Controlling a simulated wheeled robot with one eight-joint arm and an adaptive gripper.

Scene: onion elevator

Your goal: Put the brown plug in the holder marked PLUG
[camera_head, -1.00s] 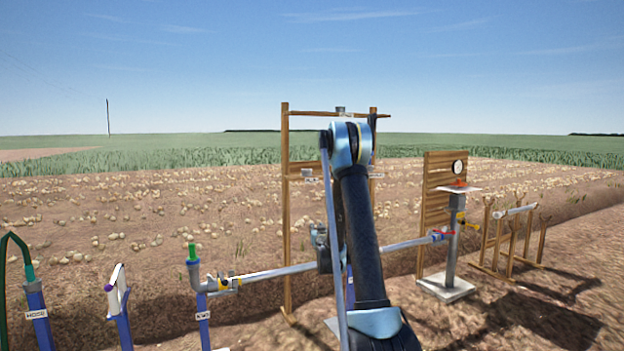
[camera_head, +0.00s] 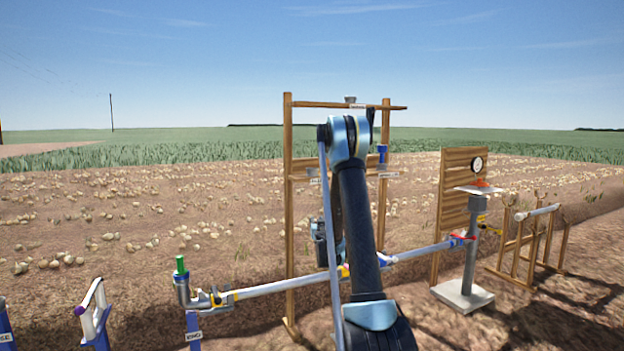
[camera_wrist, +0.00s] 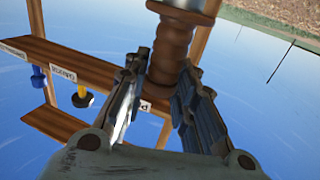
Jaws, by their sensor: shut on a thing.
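The brown plug (camera_wrist: 172,58) is a ribbed brown piece with a grey metal part at its upper end in the wrist view. My gripper (camera_wrist: 165,88) is shut on it, with one dark finger on each side. A wooden shelf (camera_wrist: 62,62) crosses the wrist view at the left, tilted. A partly hidden white label beginning with P (camera_wrist: 145,106) is on the shelf just beyond the left finger. Whether it reads PLUG cannot be told.
On the shelf in the wrist view are a blue piece (camera_wrist: 38,76) and a yellow and black piece (camera_wrist: 82,97). In the head view the wooden frame (camera_head: 288,220) stands behind my arm. A long pipe (camera_head: 275,287) crosses low, and a grey post (camera_head: 472,250) stands right.

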